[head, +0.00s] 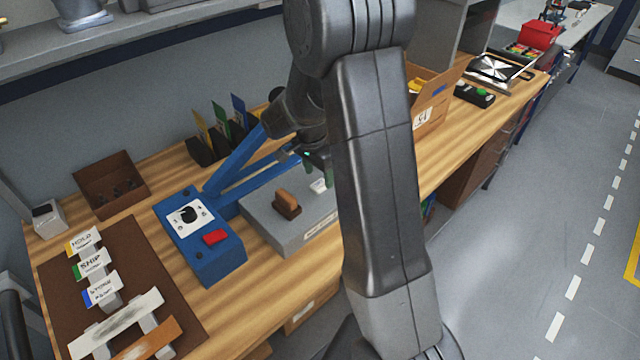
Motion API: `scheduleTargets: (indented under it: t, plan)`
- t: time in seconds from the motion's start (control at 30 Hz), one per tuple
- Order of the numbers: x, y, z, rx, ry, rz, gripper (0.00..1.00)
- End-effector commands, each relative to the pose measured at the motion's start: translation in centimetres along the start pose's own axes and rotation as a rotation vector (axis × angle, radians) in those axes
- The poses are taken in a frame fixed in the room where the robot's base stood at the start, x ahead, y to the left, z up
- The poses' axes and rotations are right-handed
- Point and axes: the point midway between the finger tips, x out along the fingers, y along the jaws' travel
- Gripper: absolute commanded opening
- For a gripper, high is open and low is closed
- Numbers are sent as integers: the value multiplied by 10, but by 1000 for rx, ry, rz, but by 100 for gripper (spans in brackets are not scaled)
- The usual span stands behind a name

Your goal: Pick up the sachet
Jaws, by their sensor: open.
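A small white patch (318,186) lies on top of a low grey box (262,206), just below my gripper. It may be the sachet, but it is too small and too near my arm to be sure. My gripper (316,172) points down above the right part of the grey box. It is open, with dark green fingers, and nothing shows held in it. My arm hides part of the gripper and the right end of the box.
A blue device (200,268) with a red button and blue struts stands left of the grey box, which carries a brown block (286,204). A brown mat (62,268) with label stands lies at left. A cardboard box (432,112) stands behind my arm. Wooden bench is bare in front.

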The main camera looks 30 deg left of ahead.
Motion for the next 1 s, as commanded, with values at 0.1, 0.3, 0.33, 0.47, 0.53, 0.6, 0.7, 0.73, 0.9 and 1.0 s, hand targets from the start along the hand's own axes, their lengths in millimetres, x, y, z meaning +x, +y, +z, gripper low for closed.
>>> scheduleTargets:
  t: [0.1,0.3,0.33,0.47,0.53,0.6,0.7,0.73,0.9,1.0]
  plan:
    - [15,0,1,0,-2,5,58]
    - [31,-1,1,1,-1,1,58]
    - [32,-1,1,1,-1,1,58]
    - [32,-1,1,1,0,0,58]
    - [32,-1,1,0,0,0,58]
    - [32,-1,1,0,0,0,44]
    - [32,-1,1,0,0,0,25]
    - [32,-1,1,0,0,0,19]
    - [32,-1,1,0,0,0,10]
    - [32,-1,1,0,0,0,10]
